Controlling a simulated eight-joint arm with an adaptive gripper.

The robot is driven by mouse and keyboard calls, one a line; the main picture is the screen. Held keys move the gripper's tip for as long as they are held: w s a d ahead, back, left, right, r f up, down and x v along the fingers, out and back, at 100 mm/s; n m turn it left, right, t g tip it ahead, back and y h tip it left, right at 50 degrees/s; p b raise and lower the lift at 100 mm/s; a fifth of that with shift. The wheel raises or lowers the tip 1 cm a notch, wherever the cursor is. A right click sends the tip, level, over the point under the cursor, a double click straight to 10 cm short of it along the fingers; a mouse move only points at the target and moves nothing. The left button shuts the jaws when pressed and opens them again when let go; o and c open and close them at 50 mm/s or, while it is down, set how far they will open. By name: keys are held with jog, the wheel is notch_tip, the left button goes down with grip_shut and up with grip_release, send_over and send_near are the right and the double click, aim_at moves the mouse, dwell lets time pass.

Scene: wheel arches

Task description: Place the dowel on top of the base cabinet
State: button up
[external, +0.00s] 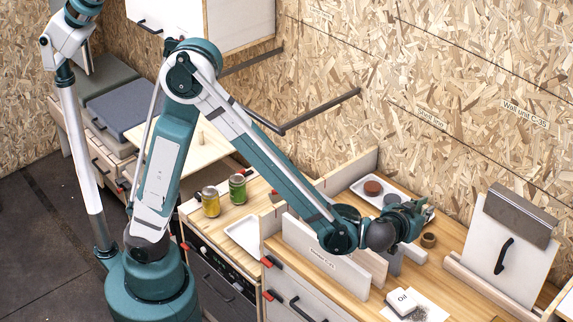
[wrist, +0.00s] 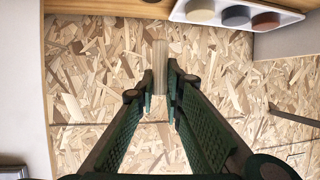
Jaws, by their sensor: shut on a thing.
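A pale wooden dowel (wrist: 160,52) stands between my fingertips in the wrist view, its long side running up the picture. My gripper (wrist: 160,76) is closed on it, with green ribbed fingers on both sides. In the external view my gripper (external: 418,214) is above the right-hand worktop, close to the chipboard wall; the dowel is mostly hidden there or too small to make out. The base cabinet (external: 300,297) has a wooden top and a white front with dark handles and red catches. Which cabinet the task means is not certain.
A white tray with round pucks (external: 358,193) lies at the back of the worktop. A brown ring (external: 428,240), an Oil block (external: 401,302) and upright white panels (external: 320,262) are near my gripper. A leaning board (external: 505,262) stands right. Two jars (external: 210,201) stand left.

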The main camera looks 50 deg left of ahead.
jog(key=s+d+f+n+y, duration=0.1)
jog(key=s+d, duration=0.7)
jog(key=s, duration=0.1)
jog(key=shift+d, duration=0.4)
jog(key=shift+s, duration=0.1)
jog(key=shift+f+b, duration=0.85)
jog(key=shift+f, duration=2.3)
jog(key=shift+f+b, duration=0.4)
jog(key=shift+f, duration=1.45)
jog(key=shift+f, duration=0.2)
jog(key=o, duration=0.7)
jog(key=shift+r, duration=0.15)
